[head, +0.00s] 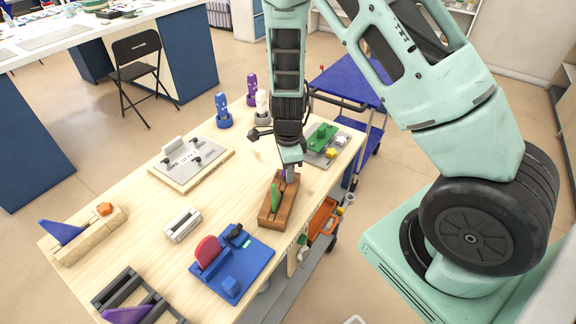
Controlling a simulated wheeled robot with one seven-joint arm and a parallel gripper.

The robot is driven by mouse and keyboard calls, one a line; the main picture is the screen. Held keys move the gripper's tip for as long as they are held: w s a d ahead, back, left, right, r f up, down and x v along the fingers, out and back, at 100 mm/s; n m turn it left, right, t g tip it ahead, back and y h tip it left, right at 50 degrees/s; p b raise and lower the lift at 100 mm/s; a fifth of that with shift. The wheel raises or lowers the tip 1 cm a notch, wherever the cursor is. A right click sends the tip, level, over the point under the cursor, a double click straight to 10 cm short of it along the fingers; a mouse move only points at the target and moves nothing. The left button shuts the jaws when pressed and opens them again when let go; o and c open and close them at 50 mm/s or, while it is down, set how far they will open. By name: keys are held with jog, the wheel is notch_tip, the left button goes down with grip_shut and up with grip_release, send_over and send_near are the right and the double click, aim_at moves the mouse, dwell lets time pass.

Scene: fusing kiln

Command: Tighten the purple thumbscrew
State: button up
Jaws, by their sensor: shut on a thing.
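My gripper (290,172) points down at the far end of a brown wooden block (268,213) near the right edge of the workbench. A green wedge-like piece (274,200) stands in the block's slot. The gripper is shut on a small part at the block's end, which its fingers hide. This fits the purple thumbscrew, but no purple shows there, so its seating and turn cannot be told. On a similar pale wooden block at the left, an orange knob (104,209) sits beside a blue-purple wedge (64,232).
The wooden workbench (150,232) also bears a blue fixture (252,262) with a red disc, a white block (182,225), a grey plate (186,160), a tray with green part (322,137) and several bottles (223,112). A blue cart (350,84) stands behind. Bare wood lies left of the brown block.

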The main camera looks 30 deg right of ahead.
jog(key=shift+m+p, duration=0.8)
jog(key=shift+m, duration=0.8)
jog(key=shift+r+m+p, duration=0.15)
jog(key=shift+m+p, duration=0.75)
jog(key=shift+m, duration=0.3)
jog(key=shift+m+p, duration=0.8)
jog(key=shift+m, duration=0.6)
